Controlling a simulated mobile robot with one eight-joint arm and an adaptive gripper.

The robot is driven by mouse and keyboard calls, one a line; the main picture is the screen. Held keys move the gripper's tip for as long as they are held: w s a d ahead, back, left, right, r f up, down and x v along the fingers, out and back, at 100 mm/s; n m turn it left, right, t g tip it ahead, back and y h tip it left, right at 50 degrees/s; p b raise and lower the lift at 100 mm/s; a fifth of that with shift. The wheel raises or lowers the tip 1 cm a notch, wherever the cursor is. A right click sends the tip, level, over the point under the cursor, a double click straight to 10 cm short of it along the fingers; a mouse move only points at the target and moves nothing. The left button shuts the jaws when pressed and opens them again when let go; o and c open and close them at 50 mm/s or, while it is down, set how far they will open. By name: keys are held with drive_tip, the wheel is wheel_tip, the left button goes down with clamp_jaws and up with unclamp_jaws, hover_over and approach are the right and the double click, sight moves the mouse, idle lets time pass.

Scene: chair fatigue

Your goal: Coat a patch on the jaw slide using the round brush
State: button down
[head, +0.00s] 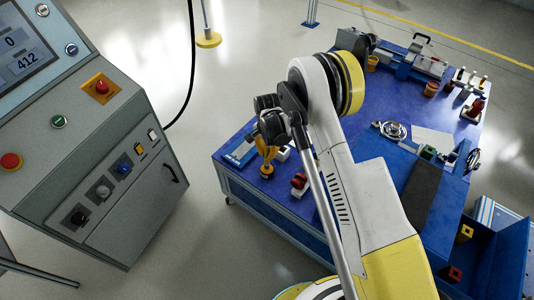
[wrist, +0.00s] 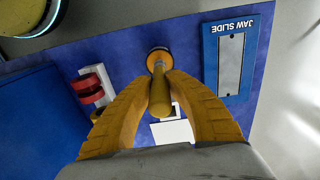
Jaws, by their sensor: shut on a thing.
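My gripper (head: 267,152) is over the near left corner of the blue table. In the wrist view its yellow fingers (wrist: 160,95) are closed around the tan handle of the round brush (wrist: 158,98). The handle's far end meets a small round orange piece with a dark centre (wrist: 158,57); I cannot tell whether this is the brush head or a pot around it. The jaw slide (wrist: 230,62) is a grey plate in a blue frame labelled "JAW SLIDE", lying flat to the right of the brush, apart from it. In the head view the jaw slide (head: 240,154) is left of my gripper.
A red part on a white holder (wrist: 90,88) and a white block (wrist: 172,131) lie close to the brush. Orange pots (head: 431,89), a vise-like machine (head: 405,62) and a round metal part (head: 392,131) are farther back. A control console (head: 110,170) stands left.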

sight(266, 149)
drive_tip(key=shift+f, duration=0.4)
idle(1.0)
drive_tip(key=shift+r+p, duration=1.5)
drive_tip(key=shift+r, duration=2)
